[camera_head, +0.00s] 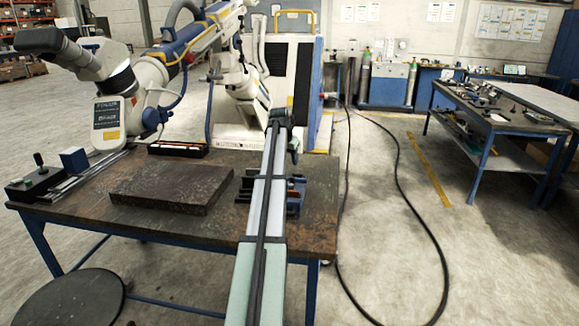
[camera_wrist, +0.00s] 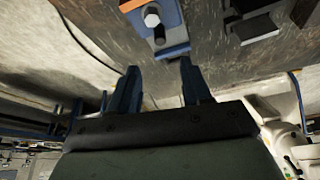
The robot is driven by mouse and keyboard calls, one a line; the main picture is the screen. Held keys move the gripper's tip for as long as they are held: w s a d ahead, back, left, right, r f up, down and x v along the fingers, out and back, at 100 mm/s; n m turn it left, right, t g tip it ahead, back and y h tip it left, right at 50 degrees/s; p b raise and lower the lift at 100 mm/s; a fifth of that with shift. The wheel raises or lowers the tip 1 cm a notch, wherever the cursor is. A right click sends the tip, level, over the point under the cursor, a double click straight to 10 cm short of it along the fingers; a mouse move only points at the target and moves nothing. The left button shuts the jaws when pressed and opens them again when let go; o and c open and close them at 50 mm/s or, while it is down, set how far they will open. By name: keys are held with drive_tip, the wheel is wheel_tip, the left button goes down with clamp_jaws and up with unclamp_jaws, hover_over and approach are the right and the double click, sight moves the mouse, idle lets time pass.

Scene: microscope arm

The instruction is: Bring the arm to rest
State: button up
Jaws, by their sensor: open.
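My gripper (camera_wrist: 158,88) is open in the wrist view, with nothing between its two blue fingers. In the head view my own arm reaches forward over the workbench, and the fingers cannot be made out there. A white microscope head (camera_head: 88,62) with dark eyepieces sits on a jointed white and blue arm (camera_head: 190,42) at the upper left. The microscope arm hangs over the back left of the bench, apart from my gripper. In the wrist view a blue fixture (camera_wrist: 172,32) with a round metal knob lies beyond the fingertips, apart from them.
The workbench (camera_head: 85,212) carries a dark stone slab (camera_head: 172,186), a rail device (camera_head: 48,182) and a blue fixture beside my arm. A white and blue cabinet (camera_head: 300,75) stands behind. A stool (camera_head: 70,300) is front left. A black cable (camera_head: 402,185) loops over open floor right.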

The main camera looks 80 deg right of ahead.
drive_tip(key=shift+a+r, duration=0.2)
drive_tip(key=shift+r, duration=0.3)
